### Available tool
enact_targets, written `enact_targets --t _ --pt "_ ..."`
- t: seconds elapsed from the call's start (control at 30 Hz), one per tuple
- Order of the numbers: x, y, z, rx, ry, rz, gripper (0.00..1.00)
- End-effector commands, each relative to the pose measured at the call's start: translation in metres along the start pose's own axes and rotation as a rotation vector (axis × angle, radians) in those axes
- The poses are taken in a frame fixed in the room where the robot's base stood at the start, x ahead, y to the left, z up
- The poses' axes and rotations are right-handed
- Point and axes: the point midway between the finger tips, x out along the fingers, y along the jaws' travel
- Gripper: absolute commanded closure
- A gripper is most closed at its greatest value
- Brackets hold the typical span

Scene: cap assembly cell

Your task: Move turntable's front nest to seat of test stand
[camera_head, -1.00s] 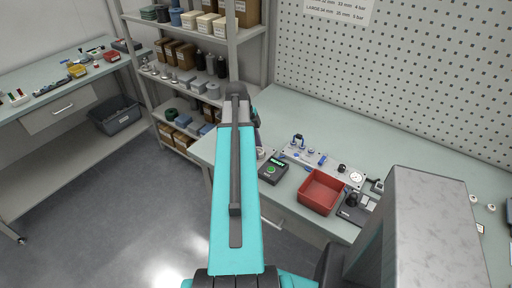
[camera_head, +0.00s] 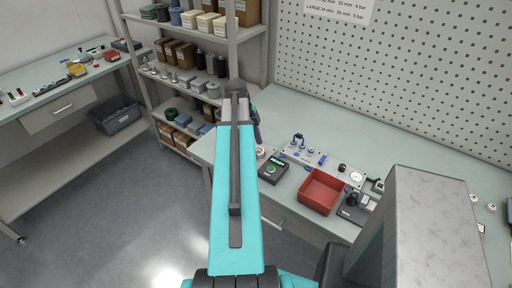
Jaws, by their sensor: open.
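My forearm (camera_head: 233,190) rises through the middle of the view. Dark wrist parts (camera_head: 257,132) show just right of its far end, above the bench. My gripper's fingers are hidden behind the arm, so I cannot see what they are near. A pale round part (camera_head: 262,152) peeks out beside the arm on the bench. I cannot tell whether it belongs to the turntable, and its front nest cannot be made out. A light plate (camera_head: 325,162) carries blue-marked fittings and a round dial gauge (camera_head: 356,177). It may be the test stand; its seat is not clear.
A dark box with a green-lit display (camera_head: 273,170) and a red bin (camera_head: 321,192) stand in front of the plate. A black device (camera_head: 354,208) is right of the bin. Shelving (camera_head: 232,45) stands behind the arm. The rear bench surface (camera_head: 350,135) is clear.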

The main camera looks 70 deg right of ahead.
Motion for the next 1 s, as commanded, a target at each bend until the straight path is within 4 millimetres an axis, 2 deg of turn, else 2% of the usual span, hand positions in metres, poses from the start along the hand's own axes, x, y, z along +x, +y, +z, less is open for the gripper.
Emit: enact_targets --t 1.0 --pt "-0.104 -0.001 0.001 -0.001 -0.001 -0.001 0.4"
